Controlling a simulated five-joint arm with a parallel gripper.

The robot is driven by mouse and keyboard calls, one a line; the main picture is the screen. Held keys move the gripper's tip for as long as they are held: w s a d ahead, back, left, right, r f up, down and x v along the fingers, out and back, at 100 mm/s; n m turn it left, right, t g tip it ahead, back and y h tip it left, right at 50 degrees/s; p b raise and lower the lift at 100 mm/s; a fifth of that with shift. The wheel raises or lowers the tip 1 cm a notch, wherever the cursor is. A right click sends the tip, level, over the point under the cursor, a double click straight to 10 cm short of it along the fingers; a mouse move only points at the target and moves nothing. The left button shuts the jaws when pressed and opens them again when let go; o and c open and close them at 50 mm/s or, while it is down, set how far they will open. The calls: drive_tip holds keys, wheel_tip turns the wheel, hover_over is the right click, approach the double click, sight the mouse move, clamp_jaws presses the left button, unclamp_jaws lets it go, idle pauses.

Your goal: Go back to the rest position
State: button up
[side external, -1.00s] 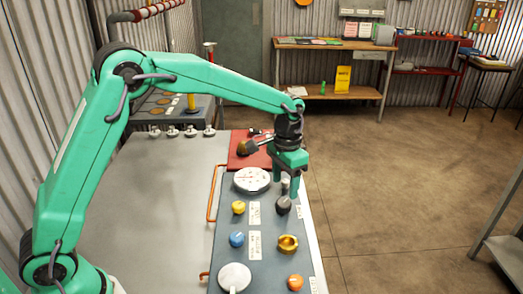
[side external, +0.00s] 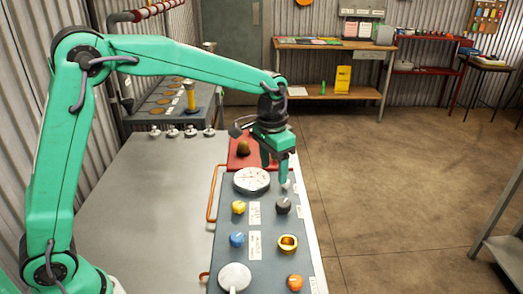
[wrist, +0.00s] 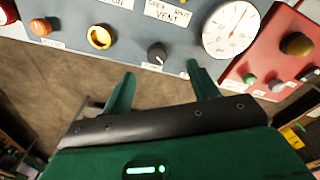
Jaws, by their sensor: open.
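My green arm reaches over the grey control panel (side external: 262,217) in the side external view. My gripper (side external: 274,172) is open and empty above the panel's far right edge, just beyond the black knob (side external: 283,206). In the wrist view my gripper (wrist: 160,72) shows two green fingers spread apart with nothing between them. The black knob also shows in the wrist view (wrist: 157,54), apart from the fingers. The white dial gauge (side external: 252,180) is just left of my gripper.
The panel also bears a yellow knob (side external: 238,207), a blue knob (side external: 237,239), a brass ring (side external: 287,243) and an orange knob (side external: 295,282). A red panel (side external: 238,160) with a brown knob (side external: 243,148) is at the far end. The grey tabletop (side external: 150,210) on the left is clear.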

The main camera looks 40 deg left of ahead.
drive_tip(key=s+a+r+n+t, duration=0.15)
drive_tip(key=s+a+r, duration=0.35)
drive_tip(key=s+r, duration=0.5)
drive_tip(key=s+a+f+t, duration=0.1)
drive_tip(key=s+a, duration=0.1)
drive_tip(key=s, duration=0.5)
drive_tip(key=s+a+f+n+t, duration=0.1)
drive_tip(key=s+a+f+t, duration=0.1)
drive_tip(key=s, duration=0.6)
drive_tip(key=shift+s+f, duration=0.15)
drive_tip(key=shift+n+t, duration=0.25)
idle(0.6)
